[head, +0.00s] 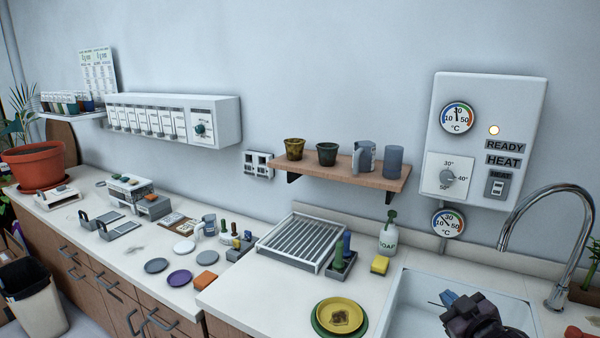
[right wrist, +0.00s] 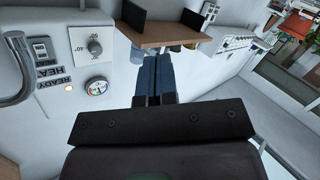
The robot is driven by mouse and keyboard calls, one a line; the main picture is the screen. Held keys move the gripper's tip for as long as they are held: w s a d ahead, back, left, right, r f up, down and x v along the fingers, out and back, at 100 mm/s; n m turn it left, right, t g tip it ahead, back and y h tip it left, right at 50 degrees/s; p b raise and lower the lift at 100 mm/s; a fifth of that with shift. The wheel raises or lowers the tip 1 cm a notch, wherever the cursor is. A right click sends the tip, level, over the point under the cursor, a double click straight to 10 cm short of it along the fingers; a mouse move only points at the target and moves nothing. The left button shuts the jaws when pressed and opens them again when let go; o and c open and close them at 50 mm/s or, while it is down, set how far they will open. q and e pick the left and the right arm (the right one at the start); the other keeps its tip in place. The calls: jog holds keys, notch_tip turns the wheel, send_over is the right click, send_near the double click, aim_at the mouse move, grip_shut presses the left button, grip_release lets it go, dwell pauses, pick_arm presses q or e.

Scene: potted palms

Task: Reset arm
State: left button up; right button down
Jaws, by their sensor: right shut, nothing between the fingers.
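My right gripper (head: 449,299) is low at the right of the head view, over the white sink basin. Its blue fingers point up and left, and its dark wrist body is cut off by the bottom edge. In the right wrist view the two blue fingers (right wrist: 153,76) lie together, shut, with nothing between them. It touches no object that I can see. My left gripper is in neither view.
The sink (head: 408,299) has a curved metal faucet (head: 567,194) at its right. A yellow plate (head: 338,316), sponge (head: 380,265) and soap bottle (head: 388,240) stand left of it. A wooden shelf (head: 340,176) and heat panel (head: 486,140) are on the wall.

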jog(key=s+a+f+m+g+h, duration=0.1)
jog(key=s+a+f+m+g, duration=0.1)
jog(key=s+f, duration=0.9)
jog(key=s+a+f+m+g+h, duration=0.1)
jog(key=s+a+f+m+g, duration=0.1)
jog(key=s+f, duration=0.9)
jog(key=s+m, duration=0.1)
jog(key=s, duration=0.3)
jog(key=shift+s+f+m+b, duration=0.15)
jog(key=shift+s+m+b, duration=0.1)
jog(key=shift+m+b, duration=0.15)
